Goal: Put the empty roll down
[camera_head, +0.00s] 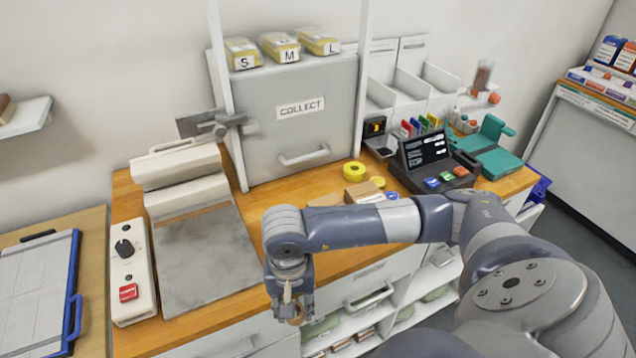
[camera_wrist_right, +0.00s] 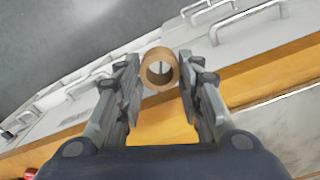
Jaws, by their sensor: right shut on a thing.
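The empty roll is a small brown cardboard tube (camera_wrist_right: 160,70). In the right wrist view it sits between the two fingertips of my right gripper (camera_wrist_right: 158,84), its hollow end facing the camera. In the head view my right gripper (camera_head: 289,303) points down at the front edge of the wooden counter (camera_head: 250,200), and the roll (camera_head: 297,315) shows partly at its tips. The roll is held in front of the drawers, clear of the counter top as far as I can see. My left gripper is not in view.
A grey plate (camera_head: 200,255) of a white press-like machine lies left of my gripper. A control box (camera_head: 130,270) with a red button stands beside it. A yellow tape roll (camera_head: 353,171), a cardboard box (camera_head: 364,192) and a dark terminal (camera_head: 435,165) stand further back. Bare wood lies before the COLLECT cabinet (camera_head: 290,130).

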